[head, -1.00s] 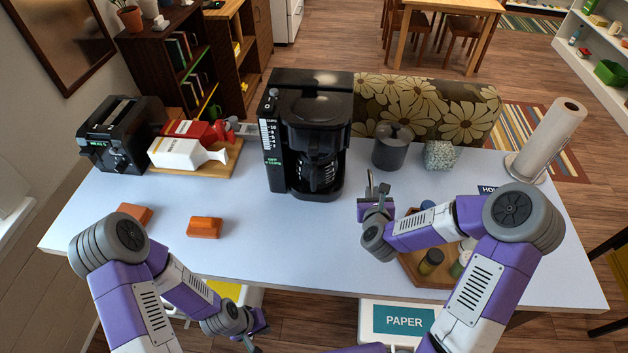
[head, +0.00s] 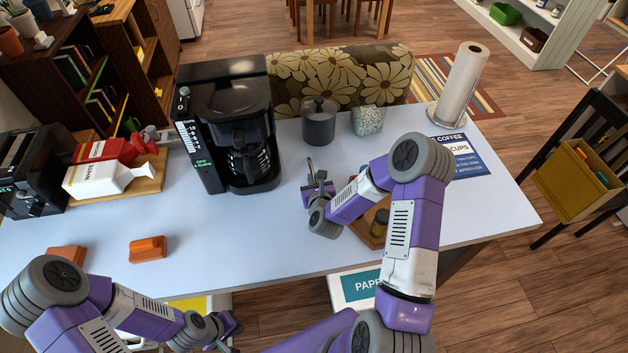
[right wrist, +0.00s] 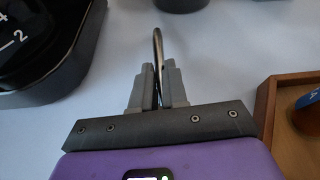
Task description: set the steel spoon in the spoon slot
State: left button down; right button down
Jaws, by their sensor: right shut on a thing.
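My right gripper (head: 314,186) is shut on the steel spoon (head: 311,168), in front of the grey canister. In the right wrist view, the spoon (right wrist: 158,48) shows as a thin, edge-on strip of metal standing up between the closed fingers (right wrist: 157,88). Its lower part is hidden by the fingers. My left gripper (head: 233,328) is low at the table's front edge, away from the spoon, and its finger gap is unclear. I cannot pick out the spoon slot. The wooden tray (head: 369,241) right of my right gripper is partly covered by my arm.
The black coffee maker (head: 228,130) stands left of my right gripper. Behind are the grey lidded canister (head: 319,123), a speckled pot (head: 369,121) and a paper towel roll (head: 460,85). A coffee sign (head: 463,158) lies right. Orange blocks (head: 147,249) sit front left. The table's middle is clear.

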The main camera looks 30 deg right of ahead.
jog(key=shift+r, duration=0.1)
jog(key=c, duration=1.6)
grip_release()
jog(key=o, duration=0.5)
jog(key=shift+c, duration=0.2)
